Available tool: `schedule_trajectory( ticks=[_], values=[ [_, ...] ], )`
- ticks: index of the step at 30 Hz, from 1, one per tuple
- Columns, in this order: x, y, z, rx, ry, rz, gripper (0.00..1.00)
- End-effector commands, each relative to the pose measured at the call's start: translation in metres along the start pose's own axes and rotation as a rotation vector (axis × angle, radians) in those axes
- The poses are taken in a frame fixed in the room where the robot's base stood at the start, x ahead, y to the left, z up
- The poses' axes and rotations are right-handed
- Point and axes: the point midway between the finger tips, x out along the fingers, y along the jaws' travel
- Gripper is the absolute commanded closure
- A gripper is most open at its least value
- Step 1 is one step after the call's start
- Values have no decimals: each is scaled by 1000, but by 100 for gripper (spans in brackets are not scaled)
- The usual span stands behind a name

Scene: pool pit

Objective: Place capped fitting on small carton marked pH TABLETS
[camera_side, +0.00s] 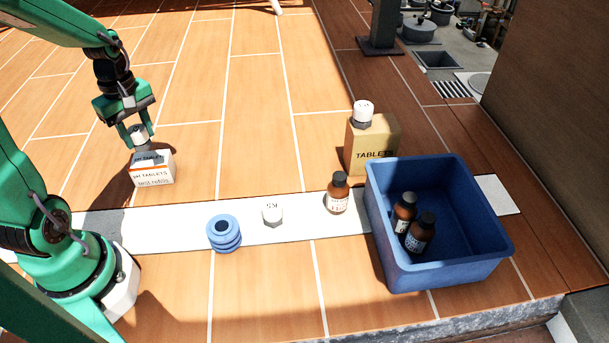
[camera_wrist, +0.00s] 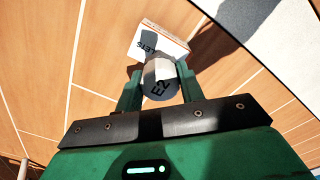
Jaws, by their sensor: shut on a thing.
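My gripper (camera_side: 138,130) is shut on a capped fitting (camera_side: 139,140), a white cap on a grey body. In the wrist view the fitting (camera_wrist: 161,84) sits between the two fingers, its end marked E2. The carton also shows in the wrist view (camera_wrist: 150,36) beyond the fitting. The fitting's lower end is at the carton's top; I cannot tell whether they touch.
A larger brown TABLETS carton (camera_side: 372,150) carries another capped fitting (camera_side: 363,113). A similar fitting (camera_side: 272,214), a blue ringed part (camera_side: 223,233) and a brown bottle (camera_side: 338,193) stand on the pale strip. A blue crate (camera_side: 440,272) holds two bottles.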

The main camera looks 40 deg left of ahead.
Motion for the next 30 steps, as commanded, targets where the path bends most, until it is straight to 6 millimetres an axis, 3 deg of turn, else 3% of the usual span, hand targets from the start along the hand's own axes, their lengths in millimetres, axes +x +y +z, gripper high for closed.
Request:
schedule_trajectory(
  ticks=[9, 24, 25, 27, 30],
  values=[
    [31, 0, 0, 0, -1, -2, 85],
    [37, 0, 0, 0, -1, -1, 86],
    [37, 0, 0, 0, 0, -1, 56],
    [37, 0, 0, 0, 0, -1, 42],
    [37, 0, 0, 0, 0, -1, 40]
  ],
)
